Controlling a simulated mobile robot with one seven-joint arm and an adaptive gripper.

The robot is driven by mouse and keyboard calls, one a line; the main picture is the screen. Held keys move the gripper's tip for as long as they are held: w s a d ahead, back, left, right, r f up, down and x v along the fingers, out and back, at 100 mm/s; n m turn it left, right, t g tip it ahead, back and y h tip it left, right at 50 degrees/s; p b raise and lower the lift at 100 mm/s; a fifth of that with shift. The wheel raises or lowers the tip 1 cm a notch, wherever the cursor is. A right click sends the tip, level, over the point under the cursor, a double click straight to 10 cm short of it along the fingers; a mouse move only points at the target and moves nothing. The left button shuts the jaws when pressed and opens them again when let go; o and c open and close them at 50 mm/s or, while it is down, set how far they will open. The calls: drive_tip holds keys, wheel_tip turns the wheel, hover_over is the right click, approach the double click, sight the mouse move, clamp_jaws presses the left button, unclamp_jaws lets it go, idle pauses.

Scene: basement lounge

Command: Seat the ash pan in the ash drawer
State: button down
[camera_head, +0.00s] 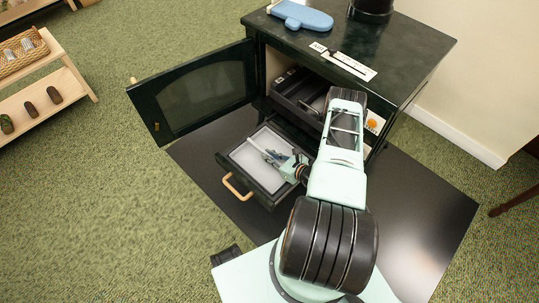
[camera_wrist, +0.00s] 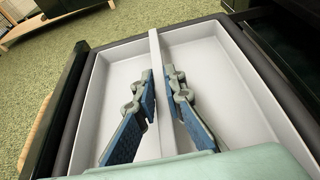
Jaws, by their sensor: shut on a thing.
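The ash pan (camera_head: 243,157) is a light grey shallow tray with a thin bar across its middle. It lies within the walls of the pulled-out black ash drawer (camera_head: 248,184), low in the stove. In the wrist view the pan (camera_wrist: 103,82) sits between the dark drawer sides (camera_wrist: 262,62), its edges roughly parallel to them. I cannot tell whether its bottom rests fully on the drawer floor. My gripper (camera_wrist: 162,92) is shut on the pan's middle bar, with one blue-padded finger on each side. It also shows in the head view (camera_head: 275,158), reaching down into the pan.
The dark stove (camera_head: 400,50) stands behind, its glass door (camera_head: 200,92) swung open to the left above the drawer. A blue mitt (camera_head: 302,15) lies on top. A black floor plate (camera_head: 420,215) lies beneath. A wooden shelf (camera_head: 45,85) is at far left.

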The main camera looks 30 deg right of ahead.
drive_tip(key=shift+r, duration=0.1)
drive_tip(key=shift+f, duration=0.2)
drive_tip(key=c, duration=2)
unclamp_jaws()
drive_tip(key=shift+r, duration=0.1)
drive_tip(key=shift+r, duration=0.2)
drive_tip(key=p+v, duration=0.2)
drive_tip(key=v, duration=1)
drive_tip(key=shift+f, duration=0.15)
drive_tip(key=shift+p, duration=0.3)
